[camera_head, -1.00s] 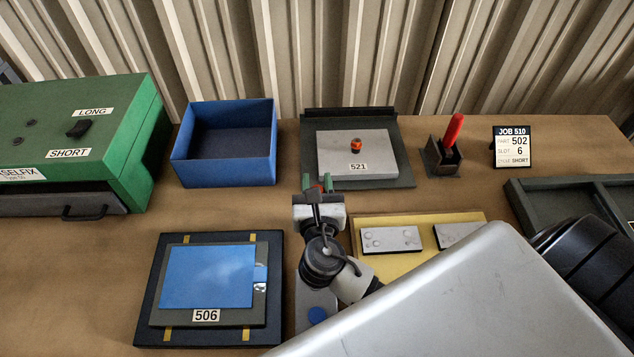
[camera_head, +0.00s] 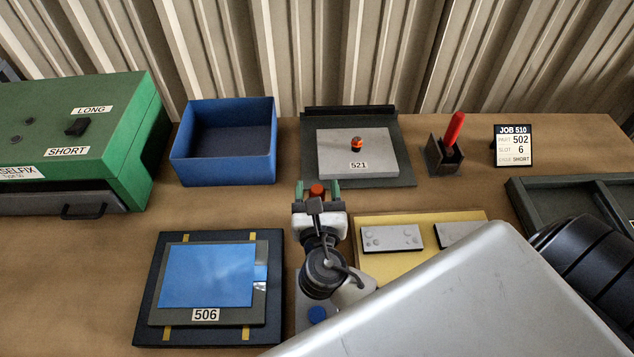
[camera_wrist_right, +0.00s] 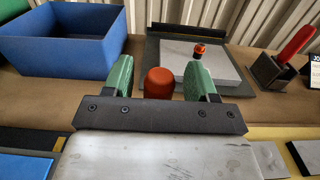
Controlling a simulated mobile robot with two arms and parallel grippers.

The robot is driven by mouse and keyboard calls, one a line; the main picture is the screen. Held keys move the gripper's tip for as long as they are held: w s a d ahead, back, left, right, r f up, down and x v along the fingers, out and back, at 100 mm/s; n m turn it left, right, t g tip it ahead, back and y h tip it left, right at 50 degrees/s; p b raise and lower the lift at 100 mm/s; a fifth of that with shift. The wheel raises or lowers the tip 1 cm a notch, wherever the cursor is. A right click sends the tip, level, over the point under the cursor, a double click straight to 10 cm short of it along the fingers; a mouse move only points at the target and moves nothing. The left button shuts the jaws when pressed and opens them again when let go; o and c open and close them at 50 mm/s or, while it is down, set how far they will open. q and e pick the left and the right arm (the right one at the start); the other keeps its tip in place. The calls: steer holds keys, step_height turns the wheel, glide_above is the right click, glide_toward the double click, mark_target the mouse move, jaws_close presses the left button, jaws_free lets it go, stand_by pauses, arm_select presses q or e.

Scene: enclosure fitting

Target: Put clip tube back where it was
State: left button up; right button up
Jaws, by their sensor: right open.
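My right gripper (camera_head: 318,185) is open above the middle of the bench, its two green fingers pointing toward the back. A red round-topped piece (camera_head: 317,191), perhaps the clip tube, shows between the fingers. In the right wrist view the red piece (camera_wrist_right: 159,84) sits between the open fingers (camera_wrist_right: 162,72), with a gap on both sides. Its lower part is hidden behind the gripper's dark front bar, so I cannot tell what it stands on. My left gripper is not in view.
A blue open box (camera_head: 224,178) stands behind left. Plate 521 (camera_head: 335,146) with an orange-and-black peg (camera_head: 357,144) lies behind. A red-handled tool (camera_head: 454,130) stands in a dark holder. Panel 506 (camera_head: 205,275) lies front left, the yellow tray (camera_head: 383,266) right.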

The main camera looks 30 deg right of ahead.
steer(key=b+v, duration=0.2)
steer(key=v, duration=0.8)
